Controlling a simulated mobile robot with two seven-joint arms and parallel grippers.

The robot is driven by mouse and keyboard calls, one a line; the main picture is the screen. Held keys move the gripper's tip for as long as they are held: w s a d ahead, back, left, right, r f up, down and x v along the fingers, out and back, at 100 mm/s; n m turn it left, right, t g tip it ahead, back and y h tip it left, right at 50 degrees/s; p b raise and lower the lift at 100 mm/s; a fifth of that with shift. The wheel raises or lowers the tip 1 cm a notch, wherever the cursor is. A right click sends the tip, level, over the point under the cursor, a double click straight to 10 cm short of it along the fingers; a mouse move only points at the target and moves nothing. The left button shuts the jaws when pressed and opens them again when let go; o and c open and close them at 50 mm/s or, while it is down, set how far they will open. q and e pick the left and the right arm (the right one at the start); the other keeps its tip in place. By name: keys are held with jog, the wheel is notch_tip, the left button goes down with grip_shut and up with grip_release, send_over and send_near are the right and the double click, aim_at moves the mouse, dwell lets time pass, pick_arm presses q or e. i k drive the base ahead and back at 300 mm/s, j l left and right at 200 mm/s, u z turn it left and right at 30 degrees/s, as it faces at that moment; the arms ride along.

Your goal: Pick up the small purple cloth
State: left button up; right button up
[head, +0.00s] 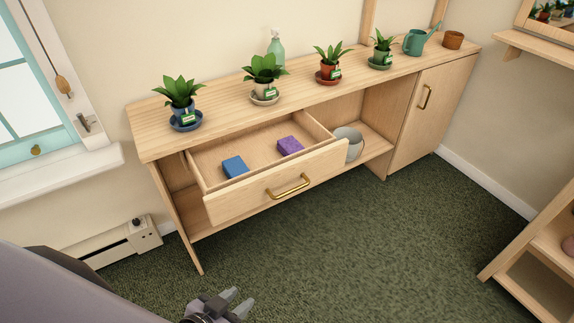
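The small purple cloth (290,146), a folded block shape, lies in the pulled-out drawer (222,149) of the wooden cabinet, toward its right side. A similar blue cloth (235,167) lies in the same drawer to its left, apart from it. My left gripper (241,297) shows at the bottom edge, low in front of the cabinet and well away from the drawer. Its two fingers are apart with nothing between them. My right gripper is not in view.
Several potted plants, a spray bottle (275,48) and a watering can (415,41) stand on the cabinet top (210,93). The drawer front with its brass handle (288,187) juts out. A grey pot (347,142) sits on the shelf. Green carpet (350,250) in front is clear.

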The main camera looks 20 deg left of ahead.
aim_at(289, 145)
jog(key=u, duration=2)
jog(key=z, duration=1.4)
jog(key=i+l, duration=0.3)
jog(key=l, duration=0.15)
jog(key=i+l, duration=0.3)
jog(key=l, duration=0.15)
